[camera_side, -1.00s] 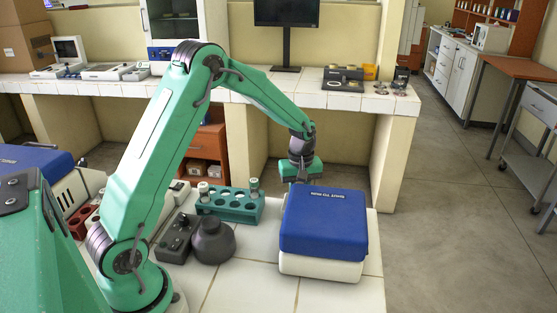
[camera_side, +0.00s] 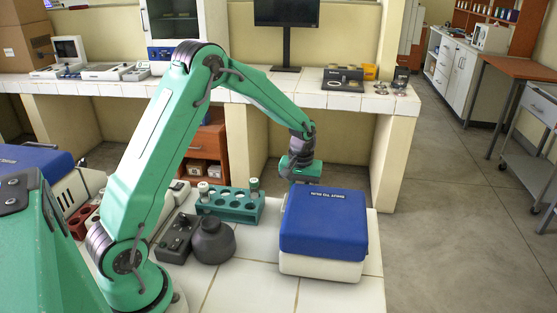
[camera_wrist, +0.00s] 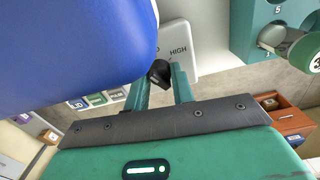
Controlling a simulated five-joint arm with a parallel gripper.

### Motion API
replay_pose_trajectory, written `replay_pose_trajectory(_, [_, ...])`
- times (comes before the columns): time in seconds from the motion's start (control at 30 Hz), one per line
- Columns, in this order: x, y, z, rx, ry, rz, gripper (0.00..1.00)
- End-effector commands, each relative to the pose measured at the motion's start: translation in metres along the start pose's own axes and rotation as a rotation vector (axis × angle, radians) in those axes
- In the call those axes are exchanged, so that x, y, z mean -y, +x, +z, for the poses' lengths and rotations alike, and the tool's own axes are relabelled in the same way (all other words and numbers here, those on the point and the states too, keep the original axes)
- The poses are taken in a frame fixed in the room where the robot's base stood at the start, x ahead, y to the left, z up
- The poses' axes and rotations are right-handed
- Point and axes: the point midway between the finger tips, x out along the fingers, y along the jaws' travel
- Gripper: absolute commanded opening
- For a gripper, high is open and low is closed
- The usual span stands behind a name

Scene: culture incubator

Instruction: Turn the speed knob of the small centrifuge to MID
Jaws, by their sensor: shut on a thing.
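The small centrifuge has a blue lid (camera_side: 323,222) and a white base (camera_side: 320,266), at the front right in the side view. The lid (camera_wrist: 70,45) fills the upper left of the wrist view and is closed. A white panel (camera_wrist: 182,48) beside it bears the word HIGH. The dark speed knob (camera_wrist: 158,72) sits at the panel's edge, between the fingertips of my gripper (camera_wrist: 160,80). My gripper is shut on the knob; it also shows behind the centrifuge in the side view (camera_side: 288,192). Which mark the knob points to cannot be told. The knob is hidden in the side view.
A teal tube rack (camera_side: 231,206) with capped tubes stands left of the centrifuge and shows close by in the wrist view (camera_wrist: 252,25). A dark round-bodied vessel (camera_side: 213,243) and a dark control box (camera_side: 175,240) stand further left. White bench top is clear in front.

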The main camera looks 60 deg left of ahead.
Motion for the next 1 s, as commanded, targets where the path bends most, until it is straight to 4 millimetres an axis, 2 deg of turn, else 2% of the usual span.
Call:
replay_pose_trajectory(0.4, [0.0002,-0.0005,-0.0002,0.000,0.268,0.000,0.02])
replay_pose_trajectory(0.97, [0.0002,-0.0006,-0.0003,-0.001,0.317,0.000,0.02])
replay_pose_trajectory(1.0, [0.0002,-0.0006,-0.0003,-0.001,0.317,0.000,0.28])
